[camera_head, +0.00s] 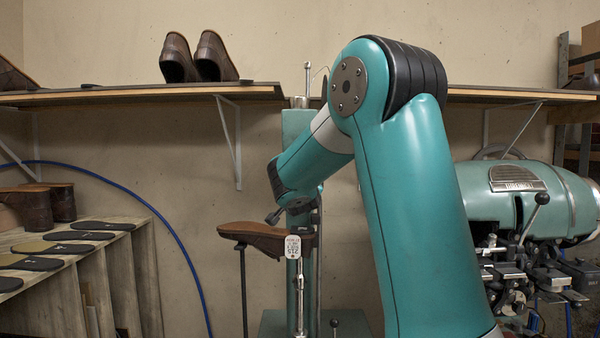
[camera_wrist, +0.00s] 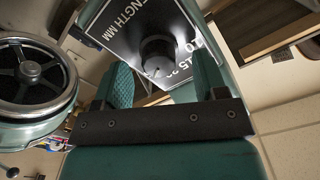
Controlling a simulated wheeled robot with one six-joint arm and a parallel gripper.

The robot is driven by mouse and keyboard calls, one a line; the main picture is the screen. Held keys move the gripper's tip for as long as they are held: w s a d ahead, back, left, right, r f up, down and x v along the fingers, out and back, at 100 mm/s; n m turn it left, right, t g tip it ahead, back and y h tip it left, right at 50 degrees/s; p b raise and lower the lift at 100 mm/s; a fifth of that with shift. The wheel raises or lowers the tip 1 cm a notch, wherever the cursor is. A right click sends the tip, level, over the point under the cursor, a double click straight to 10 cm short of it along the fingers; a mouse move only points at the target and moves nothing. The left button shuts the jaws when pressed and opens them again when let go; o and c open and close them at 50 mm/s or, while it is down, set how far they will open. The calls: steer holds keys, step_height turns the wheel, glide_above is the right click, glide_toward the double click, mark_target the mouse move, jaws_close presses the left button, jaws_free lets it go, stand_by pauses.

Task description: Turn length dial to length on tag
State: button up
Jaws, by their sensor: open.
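The length dial (camera_wrist: 158,56) is a dark round knob on a dark plate (camera_wrist: 118,42) marked "LENGTH MM", with white numbers to its right, partly cut off by my finger. In the wrist view my gripper (camera_wrist: 161,72) is open, with one finger on each side of the knob; I cannot tell whether either touches it. The dial's setting is not clear. In the head view a white tag (camera_head: 293,247) hangs in front of a brown shoe (camera_head: 262,238); its print is too small to read surely. My arm hides the dial there, and the gripper is not clearly visible.
A handwheel (camera_wrist: 33,78) is at the left in the wrist view. In the head view a green machine (camera_head: 530,200) stands right, a rack with soles (camera_head: 75,236) left. A wall shelf (camera_head: 130,95) holds shoes. A blue hose runs along the wall.

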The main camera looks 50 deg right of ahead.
steer(key=shift+w+d, duration=0.4)
steer(key=shift+d, duration=0.1)
steer(key=c, duration=0.9)
